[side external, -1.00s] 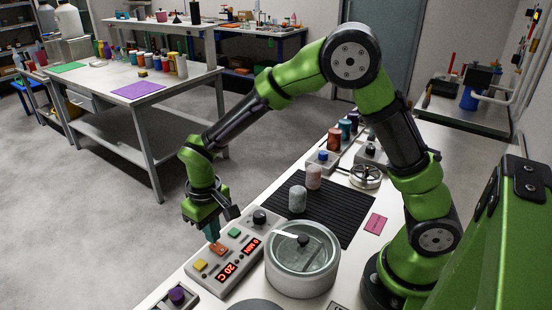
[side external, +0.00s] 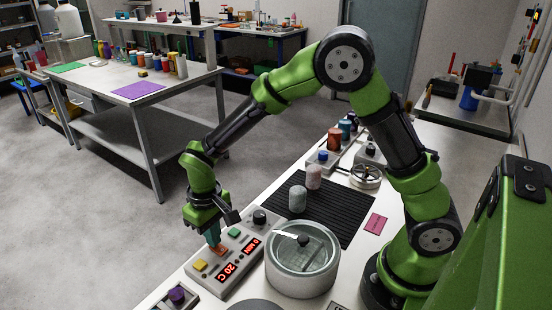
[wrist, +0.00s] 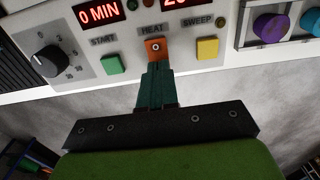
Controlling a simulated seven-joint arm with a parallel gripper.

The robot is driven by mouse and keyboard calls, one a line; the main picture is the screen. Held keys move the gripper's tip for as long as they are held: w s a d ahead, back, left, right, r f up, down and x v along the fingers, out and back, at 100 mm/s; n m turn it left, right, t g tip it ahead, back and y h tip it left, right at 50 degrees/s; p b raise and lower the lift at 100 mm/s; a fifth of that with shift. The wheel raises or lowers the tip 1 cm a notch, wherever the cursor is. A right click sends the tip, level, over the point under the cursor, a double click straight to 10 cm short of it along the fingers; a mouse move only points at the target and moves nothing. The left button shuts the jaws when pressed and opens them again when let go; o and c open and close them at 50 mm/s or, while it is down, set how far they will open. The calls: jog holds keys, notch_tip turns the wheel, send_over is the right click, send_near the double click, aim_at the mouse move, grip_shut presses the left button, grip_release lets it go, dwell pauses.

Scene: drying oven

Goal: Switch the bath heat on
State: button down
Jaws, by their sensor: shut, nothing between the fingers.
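The control panel (side external: 238,250) sits at the bench's front edge beside the round glass-lidded bath (side external: 303,278). In the wrist view, the orange button under the HEAT label (wrist: 155,46) lies straight ahead of my shut, empty fingertips (wrist: 156,68). The green START button (wrist: 112,65) is to its left and the yellow SWEEP button (wrist: 207,48) to its right. In the side view my gripper (side external: 215,245) points down at the orange button. I cannot tell whether the tips touch it. Red displays read 0 MIN (wrist: 98,14) and 20 C (side external: 231,272).
A black dial (wrist: 46,61) is at the panel's left end in the wrist view. A purple knob (side external: 177,294) sits on a separate unit near the panel. A black ribbed mat (side external: 325,218) holds small containers behind the bath.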

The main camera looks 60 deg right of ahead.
jog(key=shift+f, duration=0.3)
jog(key=shift+r, duration=3.55)
jog(key=shift+f, duration=0.1)
jog(key=shift+s+f, duration=0.2)
jog(key=shift+s, duration=0.4)
jog(key=s+d+r+m+t+y, duration=0.1)
jog(key=s+d+r+m+t, duration=0.1)
jog(key=s+d+r, duration=0.3)
jog(key=s+d+r+m+t+y, duration=0.1)
jog(key=s+d+r+m+t, duration=0.1)
jog(key=s+d+r+t, duration=0.3)
jog(key=s+v, duration=0.1)
jog(key=v, duration=0.5)
jog(key=shift+a+f, duration=0.15)
jog(key=shift+a, duration=0.1)
